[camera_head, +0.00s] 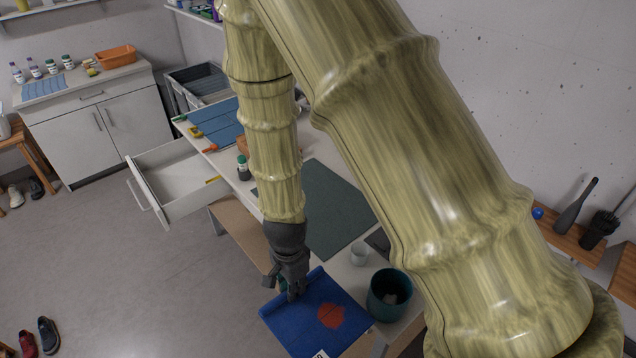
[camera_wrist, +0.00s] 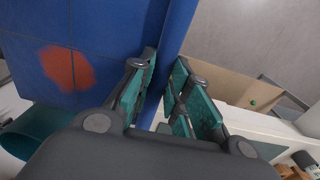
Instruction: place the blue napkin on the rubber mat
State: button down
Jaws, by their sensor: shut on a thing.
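The blue napkin (camera_head: 301,322), with a red-orange patch, is spread out flat at the near end of the white table in the head view. My gripper (camera_head: 290,287) is shut on its far left edge. In the wrist view, the napkin (camera_wrist: 105,28) has a raised blue fold between the two teal finger pads of my gripper (camera_wrist: 163,80). I cannot tell how much of the napkin rests on the table. A dark green mat (camera_head: 335,205), likely the rubber mat, lies flat on the table behind the gripper, partly hidden by my arm.
A dark bottle (camera_head: 243,168) stands left of the mat. An open drawer (camera_head: 180,175) juts out at left. The mat's visible surface is clear.

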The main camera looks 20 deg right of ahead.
aim_at(318, 201)
jog(key=i, duration=1.1)
jog(key=u, duration=0.1)
